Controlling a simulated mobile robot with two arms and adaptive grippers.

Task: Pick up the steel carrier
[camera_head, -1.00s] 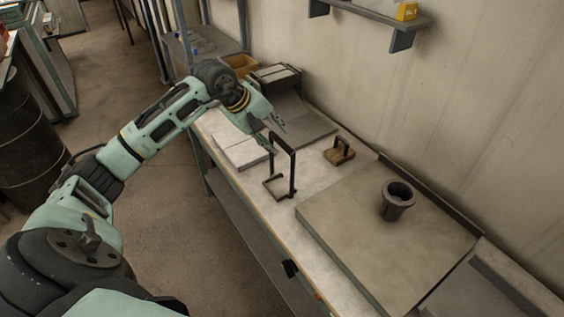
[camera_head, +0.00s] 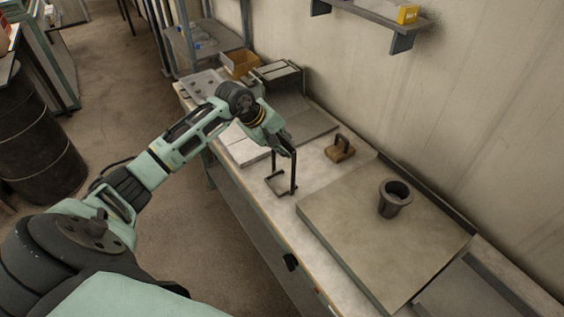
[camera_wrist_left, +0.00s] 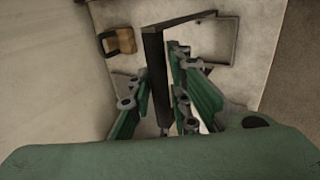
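The steel carrier (camera_head: 293,177) is a dark, thin upright frame with a flat open ring at its foot. It stands on the workbench (camera_head: 318,166). My left gripper (camera_head: 284,148) is at the carrier's top, and it hides part of the top bar. In the left wrist view, the carrier's dark bar (camera_wrist_left: 153,55) runs between the fingers of my left gripper (camera_wrist_left: 160,92). The fingers are apart, with gaps beside the bar. The carrier's ring shows behind the right finger. My right gripper is not in view.
A wooden block with a dark handle (camera_head: 340,148) stands behind the carrier. A dark flared cup (camera_head: 395,199) stands on a large grey slab (camera_head: 350,235) to the right. Pale plates (camera_head: 243,148) lie left of the carrier. A wall shelf (camera_head: 385,14) hangs above.

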